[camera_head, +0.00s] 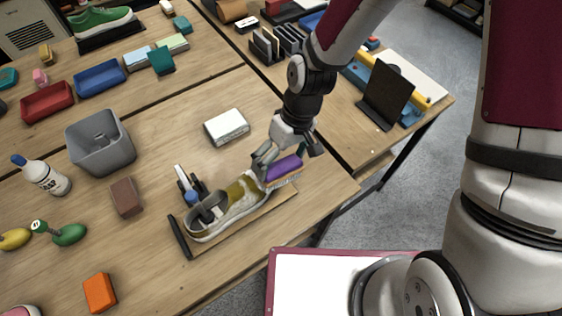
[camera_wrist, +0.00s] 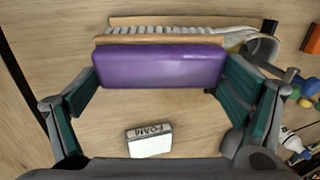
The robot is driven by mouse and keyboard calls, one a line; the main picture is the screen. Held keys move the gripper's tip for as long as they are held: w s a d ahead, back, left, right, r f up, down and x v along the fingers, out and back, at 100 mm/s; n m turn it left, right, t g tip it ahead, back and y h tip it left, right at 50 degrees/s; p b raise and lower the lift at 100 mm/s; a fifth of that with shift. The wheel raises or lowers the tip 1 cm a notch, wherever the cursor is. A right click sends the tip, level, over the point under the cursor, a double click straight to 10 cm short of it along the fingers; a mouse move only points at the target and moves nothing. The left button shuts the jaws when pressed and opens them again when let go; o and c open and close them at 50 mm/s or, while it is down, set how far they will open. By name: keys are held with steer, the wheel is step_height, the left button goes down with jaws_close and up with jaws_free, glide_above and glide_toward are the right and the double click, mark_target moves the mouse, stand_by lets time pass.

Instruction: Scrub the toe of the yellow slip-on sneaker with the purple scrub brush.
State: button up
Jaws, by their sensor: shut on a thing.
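The purple scrub brush (camera_head: 284,168) is gripped in my gripper (camera_head: 287,152), at the toe end of the yellow slip-on sneaker (camera_head: 240,192). In the wrist view the brush (camera_wrist: 160,66) lies between both fingers of my gripper (camera_wrist: 158,88), its pale bristles facing away from the palm. The sneaker has a yellow upper and a pale sole and rests on a wooden board (camera_head: 228,233). In the wrist view only part of the sneaker (camera_wrist: 262,45) shows, behind the brush at the upper right. Whether the bristles touch the toe I cannot tell.
A white foam block (camera_head: 226,127) lies behind the sneaker and also shows in the wrist view (camera_wrist: 149,141). A brown block (camera_head: 126,197), grey bin (camera_head: 100,142) and soap bottle (camera_head: 42,175) stand to the left. The table's front edge is close to the board.

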steer(key=w+r, duration=0.1)
steer(key=w+a+r, duration=0.1)
steer(key=w, duration=0.1)
steer(key=w+a+r+b, duration=0.1)
steer(key=shift+w+a, duration=0.2)
steer(key=shift+a, duration=0.05)
stand_by(0.8)
steer(key=shift+w+a+f+n+t+y+p, duration=0.4)
steer(key=shift+w+n+y+p, duration=0.1)
steer(key=shift+y+p, duration=0.1)
steer(key=shift+s+d+b+x, duration=0.1)
steer(key=shift+d+b+x, duration=0.1)
steer(key=shift+x, duration=0.7)
steer(key=shift+s+d+b+x, duration=0.1)
steer(key=shift+b+x, duration=0.15)
steer(key=shift+x, duration=0.7)
steer(key=shift+s+d+b+x, duration=0.1)
steer(key=shift+b+x, duration=0.1)
steer(key=shift+x, duration=0.7)
steer(key=shift+x, duration=1.15)
steer(key=shift+d, duration=0.1)
